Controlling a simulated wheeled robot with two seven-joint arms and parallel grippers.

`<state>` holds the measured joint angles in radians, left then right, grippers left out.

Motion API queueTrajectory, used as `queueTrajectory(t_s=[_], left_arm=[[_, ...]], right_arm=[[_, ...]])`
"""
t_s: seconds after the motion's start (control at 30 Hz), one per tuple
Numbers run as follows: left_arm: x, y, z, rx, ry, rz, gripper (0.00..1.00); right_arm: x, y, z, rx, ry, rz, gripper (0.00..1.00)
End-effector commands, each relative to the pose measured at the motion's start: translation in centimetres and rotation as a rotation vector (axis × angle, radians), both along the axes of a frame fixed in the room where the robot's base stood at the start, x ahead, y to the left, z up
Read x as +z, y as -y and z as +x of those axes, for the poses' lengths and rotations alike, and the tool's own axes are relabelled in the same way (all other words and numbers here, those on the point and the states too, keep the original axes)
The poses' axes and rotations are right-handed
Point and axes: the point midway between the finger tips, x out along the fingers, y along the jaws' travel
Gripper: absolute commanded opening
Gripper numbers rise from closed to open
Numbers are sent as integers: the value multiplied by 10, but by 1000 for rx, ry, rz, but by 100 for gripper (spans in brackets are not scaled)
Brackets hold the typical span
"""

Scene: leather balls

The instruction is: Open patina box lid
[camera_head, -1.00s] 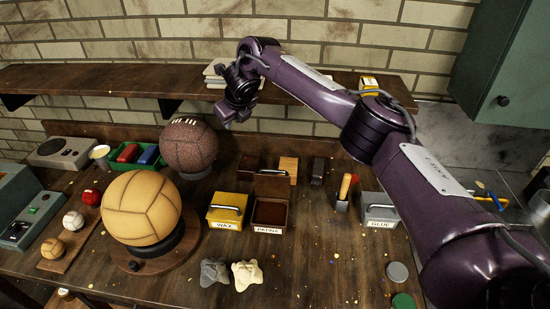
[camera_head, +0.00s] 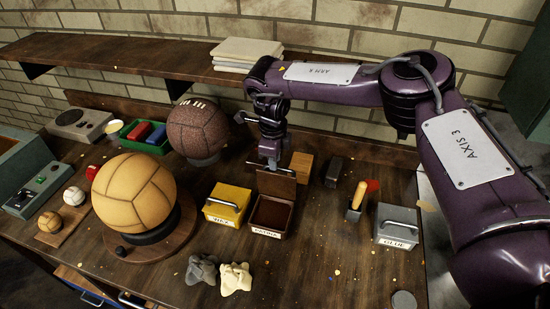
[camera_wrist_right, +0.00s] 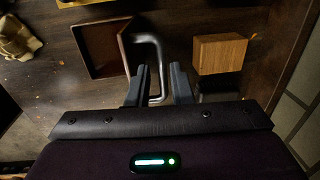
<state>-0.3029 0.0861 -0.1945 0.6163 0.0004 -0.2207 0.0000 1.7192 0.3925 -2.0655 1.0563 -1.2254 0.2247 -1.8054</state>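The patina box (camera_head: 268,232) is a small brown box with a label on its front, on the bench. Its lid (camera_head: 277,186) stands upright at the back, and the hollow inside shows. The open box (camera_wrist_right: 101,48) also shows in the right wrist view. My right gripper (camera_head: 270,164) is just behind the top of the lid, pointing down. In the wrist view its fingers (camera_wrist_right: 158,86) are apart, with part of the lid's grey handle (camera_wrist_right: 150,45) in the gap between them. I cannot tell whether they touch it. My left gripper is not in view.
A yellow wax box (camera_head: 222,206) stands close left. A wooden block (camera_head: 301,166) is right of the gripper, and a grey glue box (camera_head: 396,227) farther right. A tan ball (camera_head: 134,194) and a brown ball (camera_head: 198,128) stand left. A shelf (camera_head: 150,65) runs behind.

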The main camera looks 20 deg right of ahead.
Motion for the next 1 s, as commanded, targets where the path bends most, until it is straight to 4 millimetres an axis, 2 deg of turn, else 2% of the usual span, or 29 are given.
queueTrajectory(t_s=[0.2, 0.47, 0.6, 0.63, 0.9, 1.0], left_arm=[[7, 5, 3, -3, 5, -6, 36], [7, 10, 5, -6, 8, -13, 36], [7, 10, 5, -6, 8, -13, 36], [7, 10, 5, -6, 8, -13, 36], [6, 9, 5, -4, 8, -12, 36], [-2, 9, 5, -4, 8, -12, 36]], right_arm=[[-17, 1, 2, -1, 1, 0, 20], [-19, 1, 2, -1, 3, 0, 20], [-19, 1, 2, -1, 3, 0, 2], [-19, 1, 2, -1, 2, 0, 0], [-19, 2, 2, -1, 2, 0, 0], [-24, 5, 8, -2, 3, -1, 0]])
